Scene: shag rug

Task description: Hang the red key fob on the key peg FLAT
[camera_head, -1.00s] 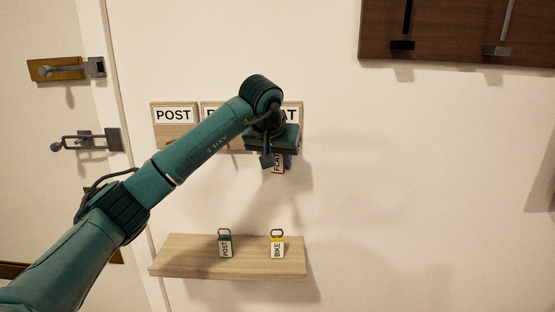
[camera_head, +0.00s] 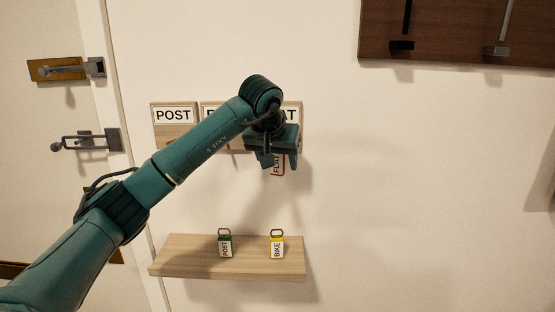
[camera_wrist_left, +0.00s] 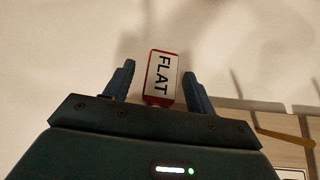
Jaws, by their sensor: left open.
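The red key fob (camera_head: 277,165) has a white label reading FLAT and sits below the FLAT plaque (camera_head: 292,114), largely covered by my left gripper. My left gripper (camera_head: 279,162) is open, with one finger on each side of the fob. In the left wrist view the fob (camera_wrist_left: 161,78) stands between the spread fingers (camera_wrist_left: 160,85), with a gap on both sides. The fob's ring and the FLAT peg are hidden behind the gripper, so I cannot see how they meet. My right gripper is not in view.
A wooden shelf (camera_head: 190,260) below holds a green POST fob (camera_head: 225,245) and a yellow BIKE fob (camera_head: 277,246). The POST plaque (camera_head: 174,116) is at left, and my arm partly covers the middle plaque. A dark board (camera_head: 460,50) is upper right. The wall between is clear.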

